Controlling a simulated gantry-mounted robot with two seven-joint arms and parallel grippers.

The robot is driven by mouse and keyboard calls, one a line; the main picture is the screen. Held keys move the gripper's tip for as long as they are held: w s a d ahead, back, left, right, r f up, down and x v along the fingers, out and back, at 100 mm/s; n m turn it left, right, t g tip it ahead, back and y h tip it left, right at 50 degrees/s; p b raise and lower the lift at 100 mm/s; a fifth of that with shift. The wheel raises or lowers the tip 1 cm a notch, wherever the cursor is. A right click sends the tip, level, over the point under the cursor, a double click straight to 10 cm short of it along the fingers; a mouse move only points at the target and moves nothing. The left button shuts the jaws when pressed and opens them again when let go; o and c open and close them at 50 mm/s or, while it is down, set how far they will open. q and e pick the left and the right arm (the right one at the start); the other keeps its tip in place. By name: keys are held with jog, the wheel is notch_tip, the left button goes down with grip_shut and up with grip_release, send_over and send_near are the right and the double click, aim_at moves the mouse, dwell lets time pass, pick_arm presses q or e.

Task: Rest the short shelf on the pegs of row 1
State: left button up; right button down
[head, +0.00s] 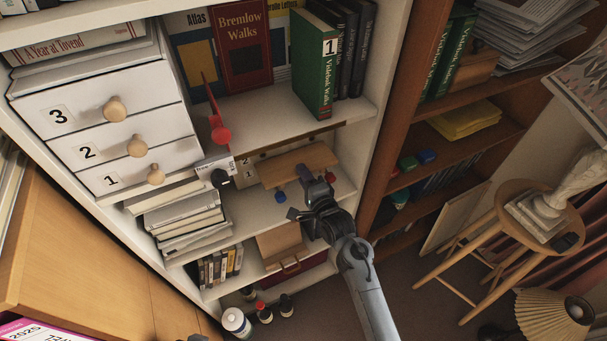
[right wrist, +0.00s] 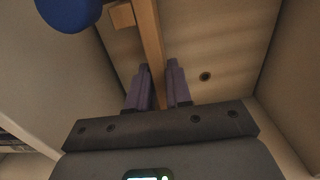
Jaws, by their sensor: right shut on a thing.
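The short shelf (head: 297,163) is a light brown wooden board in the middle bay of the white bookcase, slightly tilted in the picture. My right gripper (head: 304,178) is shut on its near edge. In the right wrist view the board shows edge-on as a narrow wooden strip (right wrist: 150,45) between the two fingers (right wrist: 158,88). Number marks (head: 246,172) for the rows show on the bay's back left, partly hidden. I cannot make out the pegs clearly, or whether the board touches them. My left gripper is not in view.
A stack of books (head: 187,215) and a black item (head: 221,178) stand left. Above are a red item (head: 218,130) and a green book (head: 317,65).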

jog(key=shift+f+b, duration=0.3)
jog(key=shift+f, duration=0.35)
jog(key=shift+f+b, duration=0.35)
jog(key=shift+f, duration=0.25)
jog(key=c, duration=1.2)
grip_release()
jog(key=shift+c, duration=0.2)
jog(key=shift+s+d+r+p, duration=0.1)
jog(key=shift+s+d+p, duration=0.15)
jog(key=shift+s+p, duration=0.4)
jog(key=shift+p+v, duration=1.2)
jog(key=shift+p, duration=0.45)
jog(key=shift+p+v, duration=1)
jog(key=shift+v, duration=0.1)
